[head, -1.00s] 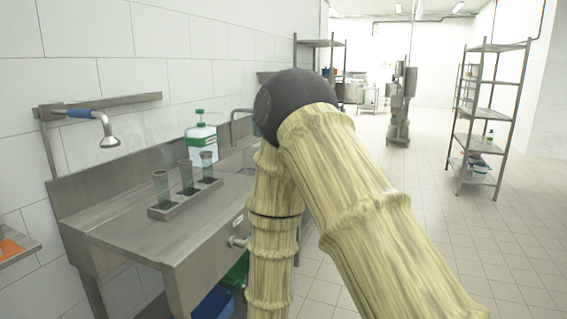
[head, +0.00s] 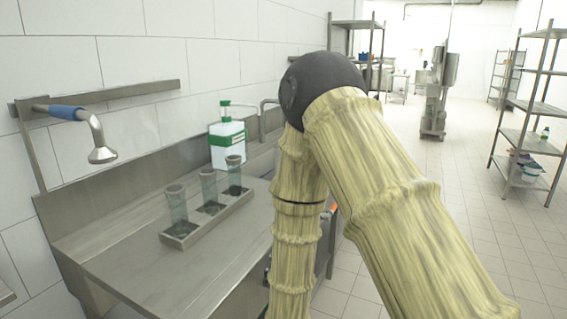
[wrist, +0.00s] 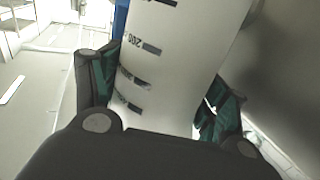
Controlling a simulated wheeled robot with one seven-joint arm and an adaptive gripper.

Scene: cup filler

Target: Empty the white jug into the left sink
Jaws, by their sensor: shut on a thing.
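The white jug (wrist: 185,50) fills the middle of the wrist view, with dark graduation marks and numbers on its side. My gripper (wrist: 160,92) is shut on it, with one dark green-padded finger on each side. The jug's rim and contents are out of view. In the head view my arm hides the gripper and the jug. A steel sink bench (head: 150,262) runs along the wall at left. Part of it lies behind my arm, and I cannot make out the left sink's basin clearly.
A rack (head: 210,222) with three clear tubes stands on the bench. Behind it is a white and green pump bottle (head: 228,145). A spray head (head: 100,150) hangs from the wall at left. Steel shelving (head: 535,110) stands at right. The tiled floor (head: 465,210) between is open.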

